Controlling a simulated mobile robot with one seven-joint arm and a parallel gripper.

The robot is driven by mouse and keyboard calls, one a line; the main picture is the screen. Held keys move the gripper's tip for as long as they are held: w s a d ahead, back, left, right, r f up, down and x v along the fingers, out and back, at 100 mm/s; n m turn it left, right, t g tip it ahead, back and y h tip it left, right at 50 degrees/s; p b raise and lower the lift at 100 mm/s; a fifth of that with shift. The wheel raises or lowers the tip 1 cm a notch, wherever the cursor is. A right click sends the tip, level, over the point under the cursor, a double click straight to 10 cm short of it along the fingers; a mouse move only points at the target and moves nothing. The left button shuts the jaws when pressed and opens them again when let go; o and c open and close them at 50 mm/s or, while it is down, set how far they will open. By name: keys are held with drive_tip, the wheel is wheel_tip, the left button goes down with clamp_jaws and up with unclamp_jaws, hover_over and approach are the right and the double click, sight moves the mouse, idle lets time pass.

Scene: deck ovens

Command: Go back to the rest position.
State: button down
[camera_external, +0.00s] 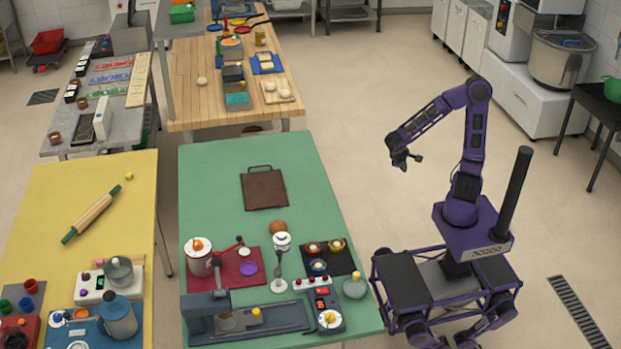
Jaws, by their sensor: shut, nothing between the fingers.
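My gripper (407,161) is at the end of my raised purple arm, upper right of centre. It hangs in the air beyond the right edge of the green table (222,165). The gripper is small in this view; it looks shut, with nothing held in it. It touches nothing. My arm bends up from my base, which stands by the table's right front corner.
The green table holds a brown board (264,189), a red mat (263,266) and several devices at its front. A yellow table (52,185) stands left, a wooden table (190,70) behind. White machines (535,100) line the right wall. The floor around my gripper is clear.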

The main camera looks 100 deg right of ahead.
drive_tip(key=w+a+r+n+t+y+p, duration=0.1)
drive_tip(key=w+a+r+n+t+y, duration=0.1)
drive_tip(key=a+r, duration=0.5)
drive_tip(key=w+a+r+n+t+y+p, duration=0.1)
drive_tip(key=w+a+r+n+t, duration=0.4)
drive_tip(key=a, duration=1)
wheel_tip(320, 180, up, 3)
drive_tip(key=n+t+y, duration=0.1)
drive_tip(key=n+t, duration=0.1)
drive_tip(key=t, duration=0.1)
drive_tip(key=shift+f+y+p, duration=0.2)
drive_tip(key=shift+y+p, duration=0.1)
drive_tip(key=shift+p, duration=0.1)
drive_tip(key=shift+w, duration=0.1)
